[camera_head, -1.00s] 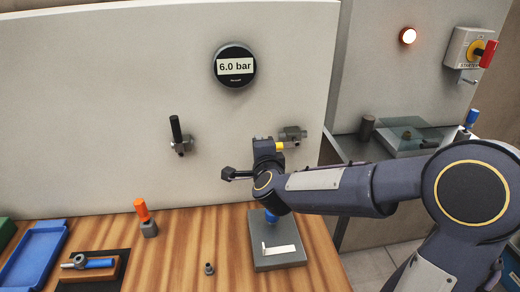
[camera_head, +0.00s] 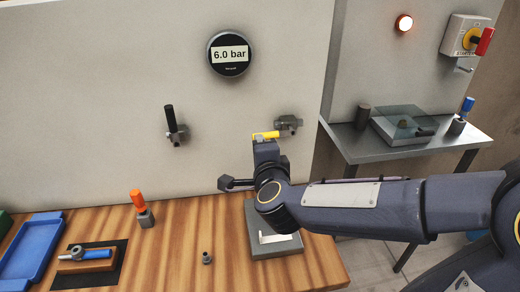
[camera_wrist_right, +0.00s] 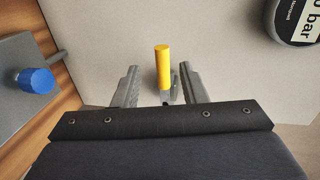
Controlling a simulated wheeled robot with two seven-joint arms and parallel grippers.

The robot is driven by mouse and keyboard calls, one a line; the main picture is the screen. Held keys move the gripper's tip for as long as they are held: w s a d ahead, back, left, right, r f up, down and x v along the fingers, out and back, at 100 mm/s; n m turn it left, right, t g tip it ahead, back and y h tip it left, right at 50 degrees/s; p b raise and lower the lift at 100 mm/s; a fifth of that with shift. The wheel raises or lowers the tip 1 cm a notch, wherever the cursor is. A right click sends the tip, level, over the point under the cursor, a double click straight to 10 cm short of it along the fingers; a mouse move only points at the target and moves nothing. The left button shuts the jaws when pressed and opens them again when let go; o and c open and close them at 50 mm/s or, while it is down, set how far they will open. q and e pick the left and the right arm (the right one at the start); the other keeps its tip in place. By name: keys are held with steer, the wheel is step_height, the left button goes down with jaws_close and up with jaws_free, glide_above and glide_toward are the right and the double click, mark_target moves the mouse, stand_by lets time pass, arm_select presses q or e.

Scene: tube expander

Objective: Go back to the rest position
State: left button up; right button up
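My right gripper (camera_head: 265,141) is in front of the back panel, just below a yellow valve handle (camera_head: 264,135). In the right wrist view the two fingers (camera_wrist_right: 158,88) are apart, and the yellow handle (camera_wrist_right: 162,66) shows between them with gaps on both sides. The grey valve body (camera_head: 288,123) sits on the panel to the right of the handle. My left gripper is in neither view.
The gauge (camera_head: 229,54) reads 6.0 bar. A black-handled valve (camera_head: 171,122) is on the panel. The wooden bench carries a grey plate (camera_head: 286,246), an orange-topped tool (camera_head: 138,200) and a blue tray (camera_head: 28,252). A blue knob (camera_wrist_right: 37,80) shows in the wrist view.

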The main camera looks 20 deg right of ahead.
steer(key=s+f+n+g+y, duration=0.3)
steer(key=s+f+n+g, duration=0.2)
steer(key=s+n, duration=0.4)
steer(key=s+a+f+n+g+y, duration=0.1)
steer(key=s+f+n+g+y, duration=0.3)
steer(key=s+n, duration=0.5)
steer(key=s+f, duration=0.1)
steer(key=s, duration=0.5)
steer(key=shift+s+f+n+g+y, duration=0.3)
steer(key=shift+s+f+n+g, duration=0.1)
